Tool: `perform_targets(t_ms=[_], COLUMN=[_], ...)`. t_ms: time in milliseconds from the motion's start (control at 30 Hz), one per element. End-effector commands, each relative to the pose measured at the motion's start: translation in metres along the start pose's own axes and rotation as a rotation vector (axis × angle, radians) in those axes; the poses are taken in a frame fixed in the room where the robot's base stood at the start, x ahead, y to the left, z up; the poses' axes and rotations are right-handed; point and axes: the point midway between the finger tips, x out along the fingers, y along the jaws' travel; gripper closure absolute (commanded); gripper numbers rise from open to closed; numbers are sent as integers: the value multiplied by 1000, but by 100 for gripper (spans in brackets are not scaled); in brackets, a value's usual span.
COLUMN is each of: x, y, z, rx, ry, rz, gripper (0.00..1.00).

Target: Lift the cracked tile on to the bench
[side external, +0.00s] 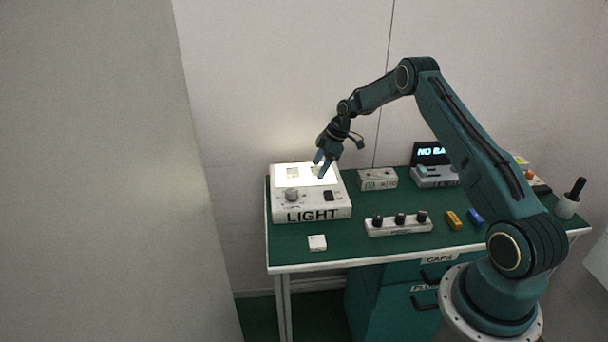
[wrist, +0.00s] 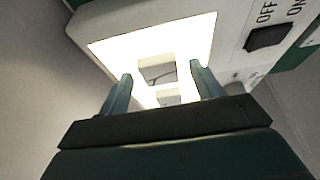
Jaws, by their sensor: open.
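Two small pale square tiles lie on the lit top of the light box (side external: 281,206). In the wrist view the upper tile (wrist: 150,66) has a thin dark line like a crack and lies between and just beyond my fingertips. The lower tile (wrist: 168,93) is partly hidden by my gripper's body; no crack is clear on it. In the side view one tile (side external: 292,173) shows at the left and the other is partly covered by my gripper (side external: 319,168). My gripper is open, empty, pointing down over the right part of the lit panel. The green bench (side external: 360,255) has clear surface.
A small white block (side external: 317,242) lies on the bench in front of the light box. A strip with dark knobs (side external: 398,226), a grey box (side external: 377,179), a yellow block (side external: 453,220), a blue block (side external: 475,215) and a display device (side external: 434,176) stand to the right.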

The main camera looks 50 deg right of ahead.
Motion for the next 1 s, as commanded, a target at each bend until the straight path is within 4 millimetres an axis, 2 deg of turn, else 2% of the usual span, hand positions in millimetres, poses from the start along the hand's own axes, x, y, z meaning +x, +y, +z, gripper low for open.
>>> perform_targets(t_ms=[67, 300, 733, 1000], x=[0, 0, -6, -31], y=[0, 0, 1, 1], z=[0, 0, -2, -13], rx=[0, 0, 0, -2], ry=[0, 0, 1, 1], rz=[0, 0, 2, 4], gripper=[38, 84, 84, 84])
